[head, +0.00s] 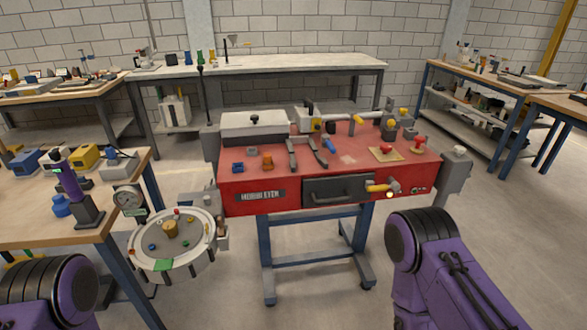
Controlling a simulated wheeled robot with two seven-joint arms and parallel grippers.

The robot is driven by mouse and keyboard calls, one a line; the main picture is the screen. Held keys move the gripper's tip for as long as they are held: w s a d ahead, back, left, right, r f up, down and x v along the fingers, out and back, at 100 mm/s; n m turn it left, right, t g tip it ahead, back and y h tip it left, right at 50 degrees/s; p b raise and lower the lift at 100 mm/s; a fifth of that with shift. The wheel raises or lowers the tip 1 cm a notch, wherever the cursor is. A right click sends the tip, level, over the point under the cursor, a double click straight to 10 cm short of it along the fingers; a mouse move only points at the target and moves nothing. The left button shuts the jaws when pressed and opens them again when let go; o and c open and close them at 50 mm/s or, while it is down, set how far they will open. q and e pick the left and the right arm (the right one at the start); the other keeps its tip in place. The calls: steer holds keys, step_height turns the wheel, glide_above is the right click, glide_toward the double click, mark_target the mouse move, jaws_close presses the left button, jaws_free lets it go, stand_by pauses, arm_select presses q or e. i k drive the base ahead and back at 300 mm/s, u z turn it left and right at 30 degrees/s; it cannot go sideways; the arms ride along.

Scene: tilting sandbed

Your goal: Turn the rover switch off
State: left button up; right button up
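No part that I can clearly tell as the rover switch shows in the head view. The closest candidates are small red knobs on the red bench: one on a yellow plate (386,153), and another red knob (418,144) to its right. A grey and yellow assembly (317,124) lies at the back of the bench; I cannot tell whether it is the rover. Only purple links of my two arms show, at the bottom left and bottom right. Neither gripper's fingers are in view.
The red bench (262,197) has a drawer (338,190), a yellow-handled part (379,187) at its front, and a white-lidded box (254,125). A round white tray (145,257) stands at its left front. A wooden table (30,232) is at left.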

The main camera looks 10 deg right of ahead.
mark_target(386, 148)
steer(key=z, duration=3.85)
steer(key=k, duration=1.25)
steer(key=u, duration=1.55)
steer(key=i, duration=0.45)
